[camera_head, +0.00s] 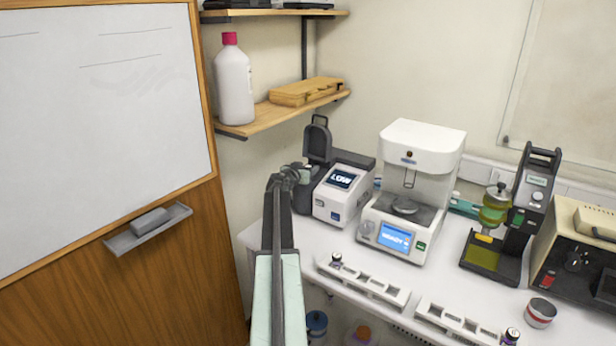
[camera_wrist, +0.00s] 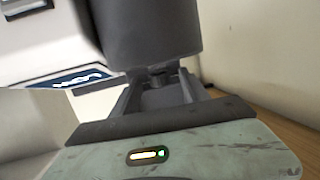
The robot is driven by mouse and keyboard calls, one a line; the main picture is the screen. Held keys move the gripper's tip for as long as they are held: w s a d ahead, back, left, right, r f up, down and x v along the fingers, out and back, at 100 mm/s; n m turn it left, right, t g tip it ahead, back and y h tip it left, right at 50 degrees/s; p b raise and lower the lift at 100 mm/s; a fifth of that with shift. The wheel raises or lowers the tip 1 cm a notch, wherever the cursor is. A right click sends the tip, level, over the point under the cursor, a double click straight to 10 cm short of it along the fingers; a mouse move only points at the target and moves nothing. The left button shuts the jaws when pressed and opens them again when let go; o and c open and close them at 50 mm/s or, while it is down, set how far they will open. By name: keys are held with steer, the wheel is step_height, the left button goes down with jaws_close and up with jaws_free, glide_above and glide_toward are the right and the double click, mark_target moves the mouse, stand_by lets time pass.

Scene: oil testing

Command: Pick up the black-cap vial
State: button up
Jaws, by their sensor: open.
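A small vial with a dark cap (camera_head: 336,259) stands in the left end of the left white rack (camera_head: 372,287). A similar dark-capped vial (camera_head: 511,336) stands at the right end of the right white rack (camera_head: 455,322). The cap colours are hard to tell at this size. My gripper (camera_head: 290,174) is open, beside the machine with the LOW screen (camera_head: 341,179), up and left of the racks. In the wrist view my gripper (camera_wrist: 158,88) shows with a large dark grey rounded shape over it. I cannot tell whether anything lies between its fingers.
The LOW machine has its dark lid (camera_head: 318,140) raised. A white analyser (camera_head: 415,160), a dark stand with a yellow-green vessel (camera_head: 494,210) and a beige box (camera_head: 580,245) line the back. A red-and-white tin (camera_head: 540,312) is at right. Bare counter lies between racks and machines.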

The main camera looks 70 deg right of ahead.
jaws_close()
steer(key=shift+r, duration=0.15)
